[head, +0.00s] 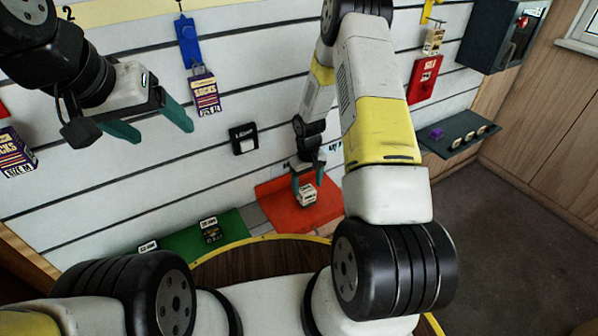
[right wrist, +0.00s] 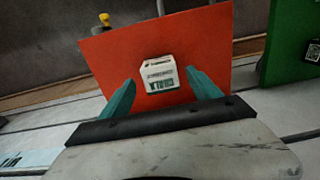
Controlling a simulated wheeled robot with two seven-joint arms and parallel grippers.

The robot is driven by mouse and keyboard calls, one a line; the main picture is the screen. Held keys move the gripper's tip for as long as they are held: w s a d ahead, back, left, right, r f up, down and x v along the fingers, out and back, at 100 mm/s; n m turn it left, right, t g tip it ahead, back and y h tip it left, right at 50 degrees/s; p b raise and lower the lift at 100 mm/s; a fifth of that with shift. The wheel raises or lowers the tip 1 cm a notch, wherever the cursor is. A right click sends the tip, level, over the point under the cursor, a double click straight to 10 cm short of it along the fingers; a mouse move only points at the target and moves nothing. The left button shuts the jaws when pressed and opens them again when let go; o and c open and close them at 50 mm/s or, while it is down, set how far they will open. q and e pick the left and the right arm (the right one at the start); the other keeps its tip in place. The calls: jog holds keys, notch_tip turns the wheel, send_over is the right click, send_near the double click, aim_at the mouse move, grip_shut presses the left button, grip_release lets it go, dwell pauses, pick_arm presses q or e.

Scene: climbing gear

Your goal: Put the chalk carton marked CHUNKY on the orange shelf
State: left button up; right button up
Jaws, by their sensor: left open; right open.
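A small white carton (head: 307,196) with dark and teal lettering sits on the orange shelf (head: 330,213). In the right wrist view the carton (right wrist: 158,74) rests on the orange shelf (right wrist: 215,40); its lettering is too small to read surely. My right gripper (head: 309,186) is open just above the carton. In the right wrist view its two teal fingers stand on either side of the carton, with visible gaps. My left gripper (head: 163,133) is open and empty at the upper left, in front of the slatted wall and well away from the shelf.
A green shelf (head: 180,243) with label tags adjoins on the left. Sock packs (head: 205,93) hang on the wall by the left gripper. A dark shelf (head: 460,140) with a purple item (head: 437,132) is at right. A round wooden table (head: 260,262) stands in front.

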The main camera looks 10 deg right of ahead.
notch_tip(320, 180, up, 5)
jog(key=shift+r, duration=0.2)
notch_tip(320, 180, up, 12)
jog(key=t, duration=0.1)
notch_tip(320, 180, up, 13)
jog(key=m+t, duration=0.2)
send_over(307, 190)
jog(key=s, duration=0.6)
jog(key=s+a+r+t+y, duration=0.1)
jog(key=s+r, duration=0.5)
jog(key=s, duration=0.3)
jog(key=s+a+r+m+t+y, duration=0.1)
jog(key=s+r+t, duration=0.1)
jog(key=s+r, duration=0.5)
jog(key=s, duration=0.2)
jog(key=shift+s+r, duration=0.15)
jog(key=shift+s, duration=0.15)
jog(key=shift+a, duration=0.1)
